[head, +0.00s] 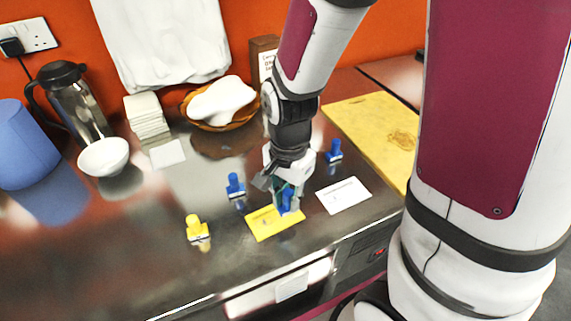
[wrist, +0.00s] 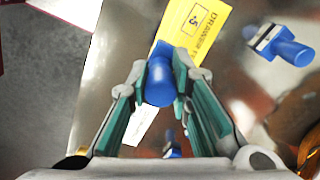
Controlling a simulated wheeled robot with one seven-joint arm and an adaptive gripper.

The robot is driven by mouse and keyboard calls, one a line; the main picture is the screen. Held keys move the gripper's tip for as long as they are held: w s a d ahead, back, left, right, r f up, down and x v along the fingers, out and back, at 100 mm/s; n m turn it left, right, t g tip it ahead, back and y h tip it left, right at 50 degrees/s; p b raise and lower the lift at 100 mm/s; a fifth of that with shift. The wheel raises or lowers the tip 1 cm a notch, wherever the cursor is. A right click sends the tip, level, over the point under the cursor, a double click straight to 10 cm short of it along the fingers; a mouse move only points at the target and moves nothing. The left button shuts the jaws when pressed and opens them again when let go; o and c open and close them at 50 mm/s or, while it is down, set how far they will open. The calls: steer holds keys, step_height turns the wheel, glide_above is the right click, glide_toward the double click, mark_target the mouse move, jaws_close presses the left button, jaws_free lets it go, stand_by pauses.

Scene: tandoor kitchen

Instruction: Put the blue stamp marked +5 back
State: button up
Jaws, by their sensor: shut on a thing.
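My gripper (head: 284,192) is shut on a blue stamp (head: 287,203), which also shows between the fingers in the wrist view (wrist: 158,84). The stamp is over or on a yellow card (head: 262,228); I cannot tell whether it touches. In the wrist view the yellow card (wrist: 187,25) shows print and a boxed 5, its sign unclear. A second blue stamp (head: 235,186) stands left of my gripper, and a third (head: 334,151) stands behind and to the right. No marking on any stamp is readable.
A yellow stamp (head: 197,228) stands on the steel counter (head: 150,255) at left. A white card (head: 343,195) lies right of my gripper, near a yellow board (head: 375,125). A white bowl (head: 103,157), jug (head: 75,98) and basket (head: 222,125) are farther back.

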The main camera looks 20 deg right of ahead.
steer(key=w, duration=0.5)
steer(key=w+d+f, duration=0.1)
steer(key=w, duration=0.9)
steer(key=shift+w+d+f, duration=0.25)
steer(key=shift+w+f, duration=0.05)
steer(key=shift+f, duration=1.7)
steer(key=shift+f, duration=0.15)
steer(key=o, duration=0.9)
